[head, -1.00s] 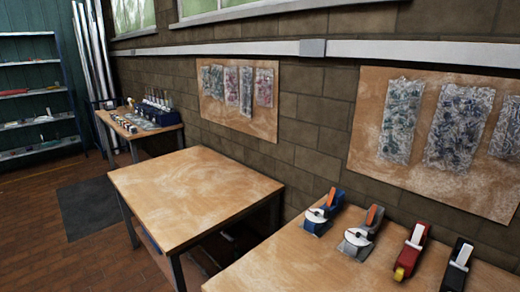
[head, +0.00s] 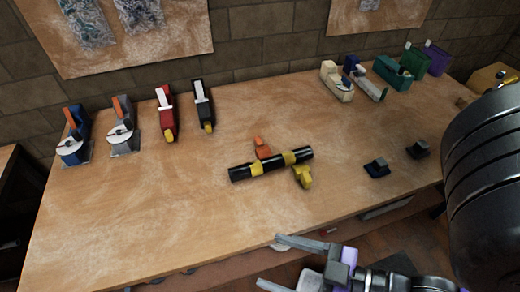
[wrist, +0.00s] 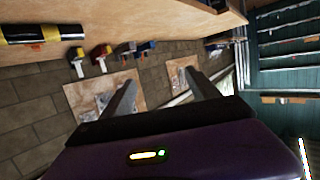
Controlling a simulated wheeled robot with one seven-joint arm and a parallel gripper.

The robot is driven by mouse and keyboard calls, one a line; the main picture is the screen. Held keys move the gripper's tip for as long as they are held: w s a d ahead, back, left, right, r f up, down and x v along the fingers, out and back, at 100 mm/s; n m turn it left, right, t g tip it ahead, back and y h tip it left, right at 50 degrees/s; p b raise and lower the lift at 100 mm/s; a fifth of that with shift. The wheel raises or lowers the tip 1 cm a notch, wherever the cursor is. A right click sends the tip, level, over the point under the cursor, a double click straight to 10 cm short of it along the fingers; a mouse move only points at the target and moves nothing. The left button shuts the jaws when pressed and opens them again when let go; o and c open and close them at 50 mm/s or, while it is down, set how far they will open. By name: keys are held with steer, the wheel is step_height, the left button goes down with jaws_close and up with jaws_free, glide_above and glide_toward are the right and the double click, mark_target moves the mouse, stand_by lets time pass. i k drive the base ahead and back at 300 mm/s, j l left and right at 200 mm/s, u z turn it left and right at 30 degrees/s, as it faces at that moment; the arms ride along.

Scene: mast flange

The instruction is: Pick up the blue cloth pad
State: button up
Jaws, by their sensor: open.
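A small dark blue pad (head: 376,171) with a grey block on it lies on the workbench, right of centre in the head view. It looks like the blue cloth pad, but its material is too small to tell. A similar dark item (head: 418,150) with a grey top lies to its right. My gripper (head: 270,263) is open and empty at the bottom of the head view, in front of the bench's near edge and left of the pad. In the wrist view its two fingers (wrist: 162,88) are spread with nothing between them, and no pad shows there.
The wooden workbench (head: 120,215) holds a black tube with yellow bands (head: 240,173), an orange piece (head: 262,148) and a yellow piece (head: 302,176). Several tape dispensers line the back, including a red one (head: 166,113) and a beige one (head: 337,82). The front left is clear.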

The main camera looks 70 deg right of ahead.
mark_target(379, 167)
steer(key=k+j+z, duration=0.1)
steer(key=z, duration=1.45)
steer(key=k+l, duration=0.25)
steer(key=k, duration=0.15)
steer(key=k+l+z, duration=0.1)
steer(key=k+l, duration=0.15)
steer(key=k, duration=0.1)
